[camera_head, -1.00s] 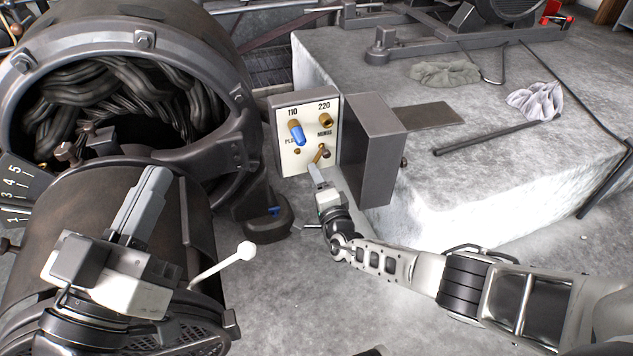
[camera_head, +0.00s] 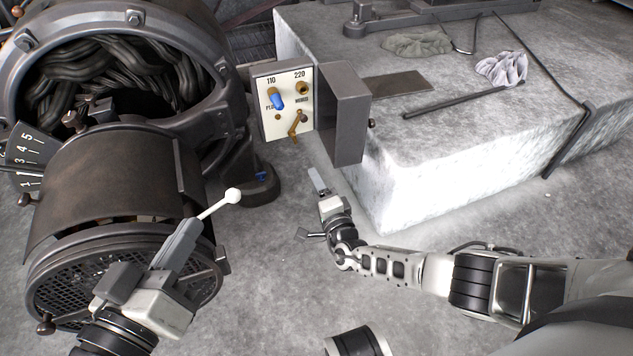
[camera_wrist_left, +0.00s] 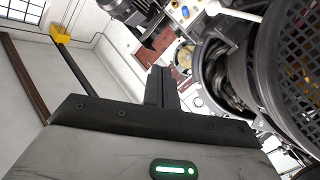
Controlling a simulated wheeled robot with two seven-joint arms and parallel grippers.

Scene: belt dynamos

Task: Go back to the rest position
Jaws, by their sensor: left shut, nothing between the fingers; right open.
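My left gripper (camera_head: 188,232) is shut and empty in front of the dynamo (camera_head: 110,185), close to a white-knobbed lever (camera_head: 222,203) in the picture. In the left wrist view its closed fingers (camera_wrist_left: 160,86) point away with nothing between them. My right gripper (camera_head: 316,178) is open and empty, over the floor below the switch panel (camera_head: 286,105). It is clear of the panel's brass lever (camera_head: 296,127). A blue plug (camera_head: 277,102) sits on the panel under the 110 mark; the brass socket under 220 (camera_head: 302,89) is empty.
A grey box (camera_head: 345,115) stands beside the panel. A concrete block (camera_head: 430,150) at the right carries a rod (camera_head: 455,100), a dark plate (camera_head: 398,83) and cloths (camera_head: 500,68). Bare floor (camera_head: 280,260) lies between my two grippers.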

